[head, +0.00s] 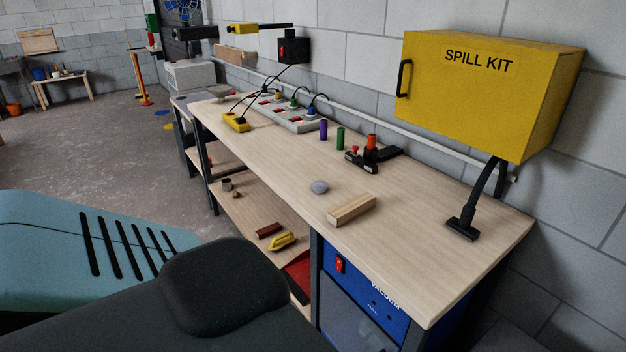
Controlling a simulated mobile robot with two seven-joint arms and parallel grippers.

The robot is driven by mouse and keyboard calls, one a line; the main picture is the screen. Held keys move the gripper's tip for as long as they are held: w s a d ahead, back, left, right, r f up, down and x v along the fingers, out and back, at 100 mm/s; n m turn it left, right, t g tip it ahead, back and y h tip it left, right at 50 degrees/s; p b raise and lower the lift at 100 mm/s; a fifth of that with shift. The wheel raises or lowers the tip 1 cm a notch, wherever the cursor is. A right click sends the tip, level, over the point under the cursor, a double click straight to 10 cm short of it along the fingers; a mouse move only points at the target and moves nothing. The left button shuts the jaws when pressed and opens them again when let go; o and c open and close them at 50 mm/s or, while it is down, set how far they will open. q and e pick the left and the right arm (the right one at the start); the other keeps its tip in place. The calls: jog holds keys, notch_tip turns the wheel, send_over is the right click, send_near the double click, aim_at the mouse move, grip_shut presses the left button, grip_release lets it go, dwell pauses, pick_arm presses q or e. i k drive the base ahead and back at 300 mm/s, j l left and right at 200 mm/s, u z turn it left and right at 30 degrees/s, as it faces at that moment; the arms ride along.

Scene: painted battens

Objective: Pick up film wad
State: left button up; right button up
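A small, rounded grey lump (319,187), which looks like the film wad, lies on the light wooden workbench top (420,262) near its front edge. It sits just behind and left of a pale wooden block (351,210), with a small gap between them. Nothing covers the lump. Neither of my grippers shows in the head view. Large dark and teal parts at the lower left look like my own body.
Behind the lump stand purple (323,130) and green (340,138) cylinders and a black-and-red clamp-like tool (365,158). A power strip (290,115) lies farther left. A yellow spill kit box (487,88) hangs over the right end, above a black nozzle (463,229). The front right benchtop is clear.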

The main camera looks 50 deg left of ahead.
aim_at(320, 186)
jog(key=j, duration=1.85)
